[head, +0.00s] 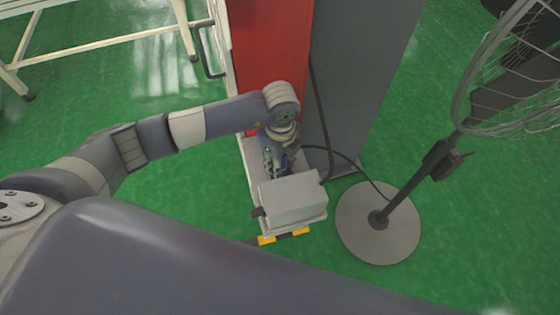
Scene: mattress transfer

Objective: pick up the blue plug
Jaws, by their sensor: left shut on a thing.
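My left gripper (276,162) points down behind a light grey box, close to the red and grey cabinet. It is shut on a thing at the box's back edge. That thing, the blue plug, is mostly hidden by the gripper and wrist, so its outline does not show clearly. Some bluish patches show around the fingers. My right gripper is not in view.
The grey box (292,199) stands low in front of the red cabinet (270,55) and a dark grey panel (355,80). A black cable (317,110) hangs beside it. A pedestal fan (380,225) stands at right. A white-framed table (110,42) is at upper left. Green floor is clear between.

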